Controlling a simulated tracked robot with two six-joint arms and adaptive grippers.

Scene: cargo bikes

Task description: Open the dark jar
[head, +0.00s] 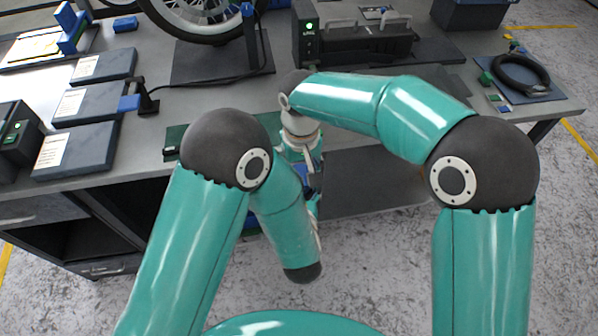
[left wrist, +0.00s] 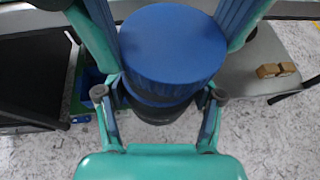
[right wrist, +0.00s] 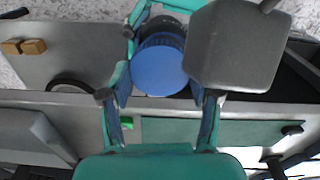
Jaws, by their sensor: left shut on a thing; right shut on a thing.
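The dark jar (left wrist: 155,111) has a near-black body and a broad blue lid (left wrist: 172,45). In the left wrist view my left gripper (left wrist: 159,97) is shut around the dark body, below the lid. In the right wrist view my right gripper (right wrist: 160,72) is shut around the blue lid (right wrist: 159,68), with the dark body (right wrist: 162,25) just beyond it. Lid and body appear together; I cannot tell whether a gap lies between them. In the head view my arms hide most of the jar and both grippers, in front of the bench edge.
The grey workbench (head: 222,88) lies behind my arms. It carries flat dark cases (head: 88,102) at left, a bike wheel (head: 205,12) at the back, a black machine (head: 352,42) and a coiled black ring (head: 521,73) at right. Open floor (head: 375,265) lies before it.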

